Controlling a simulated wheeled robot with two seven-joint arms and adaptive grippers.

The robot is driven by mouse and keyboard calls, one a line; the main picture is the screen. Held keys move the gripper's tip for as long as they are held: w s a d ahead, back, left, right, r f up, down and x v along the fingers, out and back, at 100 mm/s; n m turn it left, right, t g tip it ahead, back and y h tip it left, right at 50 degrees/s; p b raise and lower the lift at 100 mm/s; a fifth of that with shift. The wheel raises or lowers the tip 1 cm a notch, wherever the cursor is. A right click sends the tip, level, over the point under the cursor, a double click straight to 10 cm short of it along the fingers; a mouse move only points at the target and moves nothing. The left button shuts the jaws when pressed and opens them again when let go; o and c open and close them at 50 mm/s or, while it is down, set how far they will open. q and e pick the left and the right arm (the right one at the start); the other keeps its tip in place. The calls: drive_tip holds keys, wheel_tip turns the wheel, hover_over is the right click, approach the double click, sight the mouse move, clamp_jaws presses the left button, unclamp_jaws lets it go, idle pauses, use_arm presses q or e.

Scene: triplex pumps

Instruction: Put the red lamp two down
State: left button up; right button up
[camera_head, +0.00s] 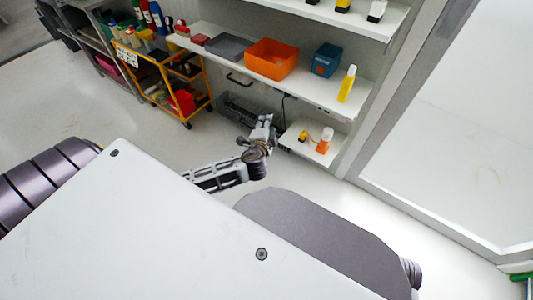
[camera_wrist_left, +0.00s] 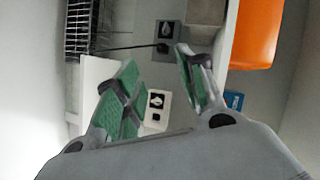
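I cannot make out a red lamp for certain in either view. A small red object (camera_head: 199,39) lies at the left end of the middle shelf, too small to identify. My left gripper (camera_head: 265,126) is low in front of the shelf unit, left of the small lower shelf. In the left wrist view its green-padded fingers (camera_wrist_left: 157,57) are apart, with no object visibly held between them. A white plate with a dark fitting (camera_wrist_left: 157,106) shows behind the gap. My right gripper is not in view.
The middle shelf (camera_head: 222,32) holds a grey bin (camera_head: 228,47), an orange bin (camera_head: 271,60), a blue box (camera_head: 326,60) and a yellow bottle (camera_head: 347,84). The lower shelf (camera_head: 294,148) holds an orange-and-white bottle (camera_head: 325,140). A yellow cart (camera_head: 186,123) stands left. Floor between is clear.

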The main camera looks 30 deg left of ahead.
use_arm(q)
drive_tip(key=s+d+f+n+g+h, duration=0.3)
drive_tip(key=s+d+f+n+g, duration=0.1)
drive_tip(key=s, duration=0.7)
drive_tip(key=s+d+f+n+g+h, duration=0.3)
drive_tip(key=s+d+f+g, duration=0.4)
drive_tip(key=s+d+f, duration=0.2)
drive_tip(key=shift+s+d+f+n+h, duration=0.15)
drive_tip(key=shift+s+f+n+h, duration=0.2)
drive_tip(key=shift+s+f, duration=0.65)
drive_tip(key=shift+s+r, duration=0.15)
drive_tip(key=shift+r, duration=0.05)
